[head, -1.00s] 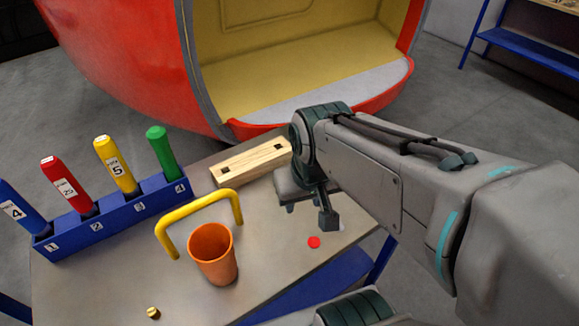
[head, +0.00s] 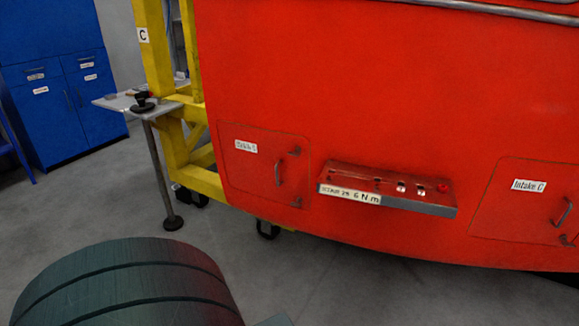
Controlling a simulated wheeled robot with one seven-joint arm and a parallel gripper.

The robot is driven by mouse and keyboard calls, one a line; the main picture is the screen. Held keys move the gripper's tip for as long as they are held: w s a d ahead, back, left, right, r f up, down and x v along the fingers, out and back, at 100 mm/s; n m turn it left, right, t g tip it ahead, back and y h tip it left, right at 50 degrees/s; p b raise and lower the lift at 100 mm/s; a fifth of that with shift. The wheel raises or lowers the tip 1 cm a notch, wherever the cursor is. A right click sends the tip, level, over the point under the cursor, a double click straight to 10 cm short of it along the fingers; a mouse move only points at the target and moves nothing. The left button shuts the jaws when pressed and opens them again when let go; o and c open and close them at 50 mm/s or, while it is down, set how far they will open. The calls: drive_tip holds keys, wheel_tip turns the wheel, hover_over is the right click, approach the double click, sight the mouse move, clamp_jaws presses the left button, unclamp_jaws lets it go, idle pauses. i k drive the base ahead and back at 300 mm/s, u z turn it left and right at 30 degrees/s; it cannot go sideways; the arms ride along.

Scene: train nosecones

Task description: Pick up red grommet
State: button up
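My gripper is out of view; only a dark ribbed part of my own arm shows at the bottom left. The red grommet is not clearly identifiable. A small red round piece (head: 443,188) sits at the right end of a red ledge (head: 420,203) on the red nosecone (head: 400,90); I cannot tell whether it is a grommet. Other small pieces, some pale, lie along the ledge. The ledge's front label reads "6 N.m" at its end.
Handled panels flank the ledge, the right one labelled "Intake C" (head: 520,232). A blue cabinet (head: 65,110) stands behind. Grey floor is open at left.

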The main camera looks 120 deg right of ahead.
sight(443, 188)
drive_tip(key=z, duration=0.6)
drive_tip(key=k, duration=0.8)
drive_tip(key=z, duration=4.4)
drive_tip(key=i, duration=1.25)
drive_tip(key=u, duration=0.05)
